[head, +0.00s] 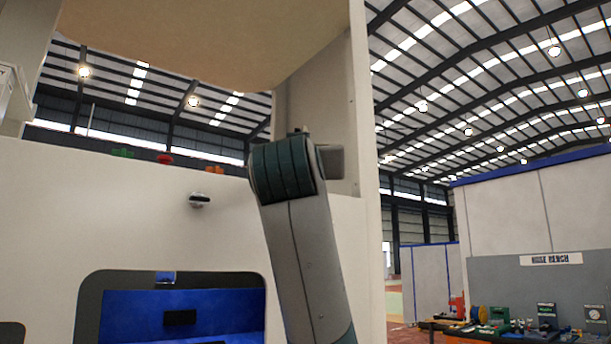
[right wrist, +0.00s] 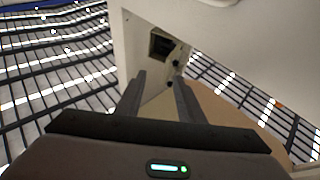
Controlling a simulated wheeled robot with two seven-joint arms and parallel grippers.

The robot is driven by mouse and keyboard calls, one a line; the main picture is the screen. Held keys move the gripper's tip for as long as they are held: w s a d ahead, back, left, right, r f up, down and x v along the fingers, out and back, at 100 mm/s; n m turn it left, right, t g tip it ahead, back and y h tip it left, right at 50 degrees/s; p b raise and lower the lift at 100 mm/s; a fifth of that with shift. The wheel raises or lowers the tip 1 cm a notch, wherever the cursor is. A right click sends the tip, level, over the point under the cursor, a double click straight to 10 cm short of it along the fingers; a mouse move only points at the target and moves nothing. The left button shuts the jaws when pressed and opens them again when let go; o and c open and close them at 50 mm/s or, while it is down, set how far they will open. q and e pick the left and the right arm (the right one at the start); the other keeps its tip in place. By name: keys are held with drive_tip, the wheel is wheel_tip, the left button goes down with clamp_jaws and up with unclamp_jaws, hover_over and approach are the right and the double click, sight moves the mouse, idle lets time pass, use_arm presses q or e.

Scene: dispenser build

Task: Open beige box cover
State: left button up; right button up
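The beige box (head: 230,225) fills the left and middle of the head view, with a white front and a dark-framed blue opening low down. Its beige cover (head: 200,40) is raised and tilted above the box, and its tan underside shows. In the right wrist view the tan surface (right wrist: 225,112) lies beyond my fingers. My right gripper (right wrist: 159,78) is open, with its two fingers apart and nothing seen between them. Whether a finger touches the cover cannot be told. In the head view my right arm reaches up in front of the box, and its fingertips are hidden. My left gripper is not in view.
A white side post (head: 368,200) stands just right of my right arm. Small red and green items (head: 165,159) show above the box's front edge. A cluttered bench (head: 500,330) stands far right, before a grey panel. Open hall space lies between.

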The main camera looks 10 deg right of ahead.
drive_tip(key=shift+b+v, duration=0.45)
drive_tip(key=shift+v, duration=1.15)
drive_tip(key=shift+r, duration=0.15)
drive_tip(key=c, duration=0.8)
drive_tip(key=w+a+r+n+p, duration=0.1)
drive_tip(key=a+n, duration=0.1)
drive_tip(key=w+a+r+n+g+p, duration=0.1)
drive_tip(key=a+r+n+p, duration=0.1)
drive_tip(key=n, duration=0.1)
drive_tip(key=a+r+n+p, duration=0.1)
drive_tip(key=a+r+n, duration=0.1)
drive_tip(key=shift+w+a+g+y, duration=0.2)
drive_tip(key=shift+w+g+y, duration=0.2)
clamp_jaws()
drive_tip(key=a+r+n+g+p, duration=0.1)
drive_tip(key=n, duration=0.2)
drive_tip(key=w+a+r+n+g+h+p, duration=0.1)
drive_tip(key=a+n+p, duration=0.1)
drive_tip(key=n, duration=0.1)
drive_tip(key=a+r+n+g+p, duration=0.1)
drive_tip(key=n+p, duration=0.1)
drive_tip(key=n, duration=0.1)
drive_tip(key=shift+w+a+r+n+h, duration=0.1)
drive_tip(key=shift+w+a+n+h, duration=0.05)
drive_tip(key=shift+w+n+h, duration=0.2)
